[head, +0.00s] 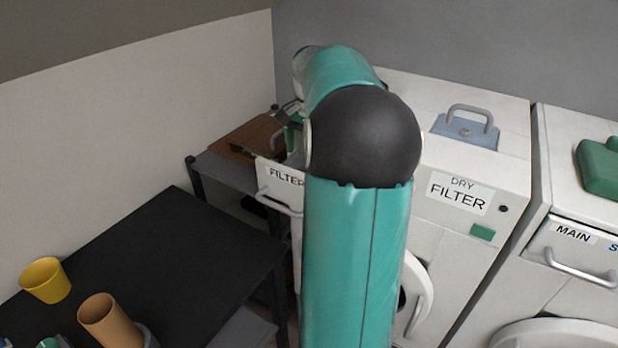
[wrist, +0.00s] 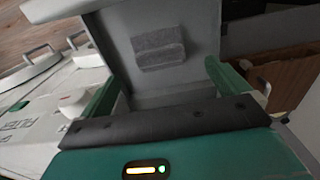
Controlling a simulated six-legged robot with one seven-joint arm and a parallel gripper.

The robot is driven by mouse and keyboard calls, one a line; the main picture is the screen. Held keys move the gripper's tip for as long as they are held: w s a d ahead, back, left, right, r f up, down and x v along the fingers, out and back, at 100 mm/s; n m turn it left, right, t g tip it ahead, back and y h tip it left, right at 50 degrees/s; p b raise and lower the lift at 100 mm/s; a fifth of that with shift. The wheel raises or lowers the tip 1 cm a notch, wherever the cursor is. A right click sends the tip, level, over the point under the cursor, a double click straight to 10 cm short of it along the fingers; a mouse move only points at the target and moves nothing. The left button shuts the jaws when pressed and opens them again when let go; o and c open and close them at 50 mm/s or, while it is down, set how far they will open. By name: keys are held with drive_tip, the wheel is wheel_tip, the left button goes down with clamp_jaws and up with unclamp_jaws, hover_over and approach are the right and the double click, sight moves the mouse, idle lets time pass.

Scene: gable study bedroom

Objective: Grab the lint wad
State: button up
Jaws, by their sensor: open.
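The lint wad is a grey, fuzzy, roughly rectangular piece (wrist: 158,49) in the wrist view. It lies on the grey floor of a pulled-out filter drawer (wrist: 188,88). In the head view the drawer's white front, labelled FILTER (head: 279,181), shows left of my arm, and my arm hides the wad. My gripper (wrist: 160,88) is open, with one green finger at the left and one at the right of the drawer's inside. The wad appears beyond and between the fingertips, not held. I cannot tell how far above the drawer floor the fingers are.
A white dryer (head: 488,172) with a handled blue-grey lid (head: 465,131) stands beside the drawer. A brown wooden tray (head: 247,136) is on a dark stand behind it. A black table (head: 170,250) holds a yellow cup (head: 46,281) and a tan cup (head: 110,322).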

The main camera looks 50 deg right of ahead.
drive_tip(key=shift+w+f, duration=0.1)
drive_tip(key=shift+f, duration=0.5)
drive_tip(key=shift+a+f, duration=0.1)
drive_tip(key=shift+f, duration=0.45)
drive_tip(key=f, duration=0.3)
drive_tip(key=shift+s+a+f, duration=0.25)
drive_tip(key=shift+f, duration=0.1)
drive_tip(key=shift+w+f, duration=0.15)
drive_tip(key=shift+f, duration=0.25)
drive_tip(key=shift+c, duration=0.2)
drive_tip(key=c, duration=1)
